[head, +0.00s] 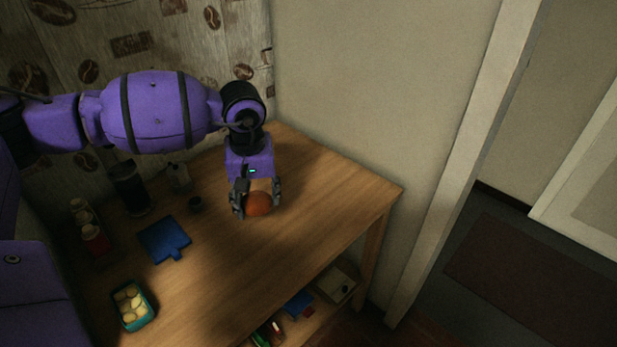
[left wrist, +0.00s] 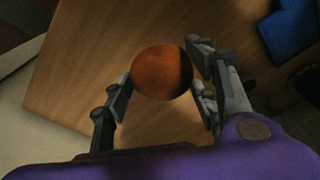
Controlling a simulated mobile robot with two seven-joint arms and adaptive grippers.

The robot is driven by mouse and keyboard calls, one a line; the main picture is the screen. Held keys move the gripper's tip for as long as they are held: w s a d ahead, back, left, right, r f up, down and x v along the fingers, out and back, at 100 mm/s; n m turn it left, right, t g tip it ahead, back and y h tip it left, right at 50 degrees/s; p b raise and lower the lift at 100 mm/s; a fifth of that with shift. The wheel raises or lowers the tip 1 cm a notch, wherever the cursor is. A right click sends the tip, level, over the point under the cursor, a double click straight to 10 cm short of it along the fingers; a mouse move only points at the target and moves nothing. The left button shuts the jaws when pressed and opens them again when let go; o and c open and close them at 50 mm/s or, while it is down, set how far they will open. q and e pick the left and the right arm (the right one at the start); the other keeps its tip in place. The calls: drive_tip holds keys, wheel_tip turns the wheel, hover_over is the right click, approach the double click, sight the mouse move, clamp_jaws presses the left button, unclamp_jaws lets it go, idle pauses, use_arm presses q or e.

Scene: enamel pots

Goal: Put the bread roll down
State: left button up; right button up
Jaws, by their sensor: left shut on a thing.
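The bread roll (head: 258,204) is round and orange-brown. It is between the fingers of my left gripper (head: 256,196), at the right part of the wooden table (head: 330,207). In the left wrist view the roll (left wrist: 160,73) sits between the two fingertips of the left gripper (left wrist: 163,92), which is shut on it. The roll is at or just above the tabletop; I cannot tell whether it touches. My right gripper is not in view.
A blue board (head: 164,240) lies left of the roll. A teal box (head: 133,305) with pale pieces is at the front left. A black canister (head: 129,188), a moka pot (head: 178,177) and red-and-white bottles (head: 94,238) stand behind. The tabletop around the roll is clear.

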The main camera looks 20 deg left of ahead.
use_arm(q)
drive_tip(key=s+d+r+m+p, duration=0.6)
drive_tip(key=s+d+r, duration=0.5)
drive_tip(key=s+d, duration=0.2)
drive_tip(key=shift+s+d+m+h+p, duration=0.4)
drive_tip(key=shift+d+p, duration=0.3)
drive_tip(key=shift+d, duration=0.2)
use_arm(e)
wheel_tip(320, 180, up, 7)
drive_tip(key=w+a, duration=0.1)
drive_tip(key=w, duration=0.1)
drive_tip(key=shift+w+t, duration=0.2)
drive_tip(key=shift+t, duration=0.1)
